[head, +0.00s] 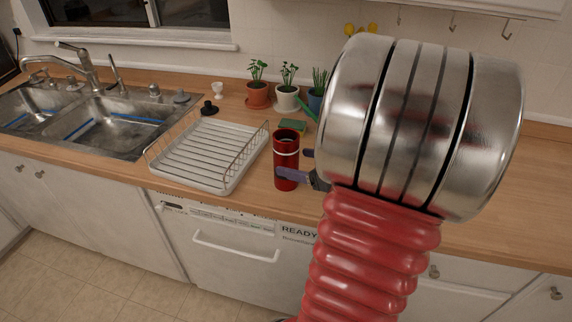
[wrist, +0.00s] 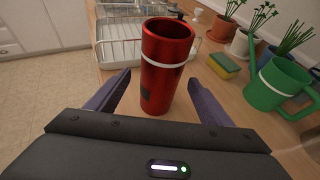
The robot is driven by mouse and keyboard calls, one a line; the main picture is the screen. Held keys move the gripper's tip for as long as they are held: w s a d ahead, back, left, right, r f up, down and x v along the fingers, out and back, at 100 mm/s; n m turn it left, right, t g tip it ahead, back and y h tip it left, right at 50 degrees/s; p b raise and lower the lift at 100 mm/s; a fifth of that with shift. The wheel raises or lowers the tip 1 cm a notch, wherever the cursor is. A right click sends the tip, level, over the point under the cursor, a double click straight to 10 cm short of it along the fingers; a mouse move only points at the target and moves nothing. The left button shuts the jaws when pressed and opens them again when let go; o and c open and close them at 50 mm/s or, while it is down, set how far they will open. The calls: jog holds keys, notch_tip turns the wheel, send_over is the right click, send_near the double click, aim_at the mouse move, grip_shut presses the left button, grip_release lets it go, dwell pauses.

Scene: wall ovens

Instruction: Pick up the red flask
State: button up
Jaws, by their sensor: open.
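The red flask (head: 286,160) stands upright on the wooden counter, near its front edge and just right of the dish rack. In the wrist view the flask (wrist: 165,68) stands ahead of my gripper (wrist: 157,95), roughly centred between its two purple fingers. My gripper is open, with one finger on each side of the flask's lower part. I cannot tell whether either finger touches it. In the head view my gripper (head: 298,164) reaches the flask from the right, partly hidden behind my arm.
A white dish rack (head: 207,152) stands left of the flask, and a steel double sink (head: 105,122) is beyond it. Potted plants (head: 258,92), a green and yellow sponge (wrist: 223,66) and a green watering can (wrist: 278,85) stand behind. A dishwasher (head: 228,240) is below.

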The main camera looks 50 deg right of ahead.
aim_at(295, 162)
jog(key=shift+x, duration=2.1)
jog(key=shift+x, duration=2.6)
jog(key=shift+f, duration=0.15)
jog(key=c, duration=1.5)
